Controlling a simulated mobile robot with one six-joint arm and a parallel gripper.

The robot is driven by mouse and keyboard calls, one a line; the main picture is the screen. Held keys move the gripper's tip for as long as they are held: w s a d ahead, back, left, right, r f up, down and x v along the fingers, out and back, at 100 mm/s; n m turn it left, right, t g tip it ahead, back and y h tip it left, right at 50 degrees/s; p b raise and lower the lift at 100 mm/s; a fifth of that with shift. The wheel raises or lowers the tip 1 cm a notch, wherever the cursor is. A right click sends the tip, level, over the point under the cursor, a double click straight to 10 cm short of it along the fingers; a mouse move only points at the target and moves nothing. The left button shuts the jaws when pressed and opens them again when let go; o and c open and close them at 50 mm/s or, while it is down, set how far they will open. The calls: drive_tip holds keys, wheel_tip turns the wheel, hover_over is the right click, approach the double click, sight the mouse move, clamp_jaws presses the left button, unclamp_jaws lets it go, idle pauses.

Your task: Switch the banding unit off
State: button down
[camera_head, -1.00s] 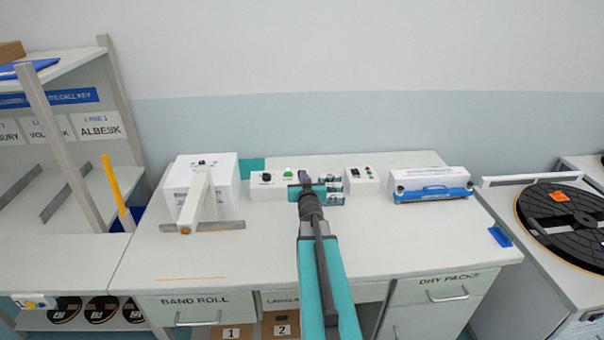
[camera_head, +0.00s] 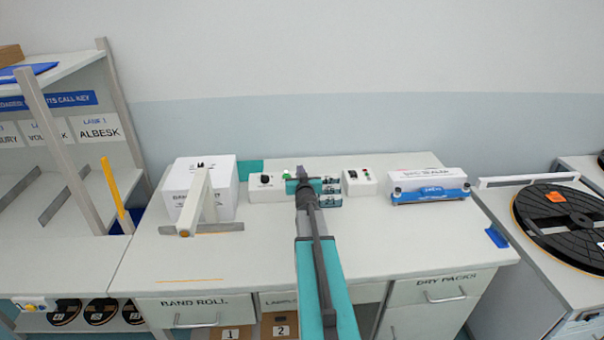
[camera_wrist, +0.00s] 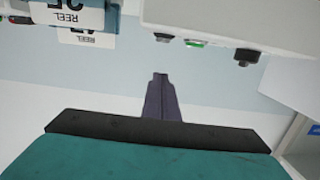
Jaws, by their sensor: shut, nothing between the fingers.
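A white box with lettering that seems to begin with "BAND" (camera_head: 178,188), likely the banding unit, stands at the left of the bench, with small dark controls on its top and a white arm in front. To its right is a low white control box (camera_head: 262,193) with a black knob (camera_head: 266,179) and a green button (camera_head: 287,174). My gripper (camera_head: 300,171) is shut and empty, just right of that box. In the wrist view, my gripper (camera_wrist: 160,76) points toward a white box (camera_wrist: 240,20) with a green switch (camera_wrist: 194,43) between dark knobs; contact does not show.
Further right are another small control box (camera_head: 360,187) and a white sealer (camera_head: 428,181) with a blue front. A black reel (camera_head: 560,212) lies on the right bench. The bench front is mostly clear.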

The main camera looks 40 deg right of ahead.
drive_tip(key=shift+p+x, duration=0.45)
drive_tip(key=shift+x, duration=1.35)
drive_tip(key=shift+w+d+f, duration=0.1)
drive_tip(key=shift+w+f, duration=0.05)
drive_tip(key=shift+f, duration=0.05)
drive_tip(key=shift+d+f+p, duration=0.1)
drive_tip(key=shift+f+p, duration=0.45)
drive_tip(key=shift+f, duration=1.25)
drive_tip(key=shift+w+f+b, duration=0.1)
drive_tip(key=shift+f+b, duration=0.15)
drive_tip(key=shift+b, duration=0.25)
drive_tip(key=shift+f+b, duration=0.1)
drive_tip(key=shift+b, duration=0.2)
drive_tip(key=shift+r, duration=0.2)
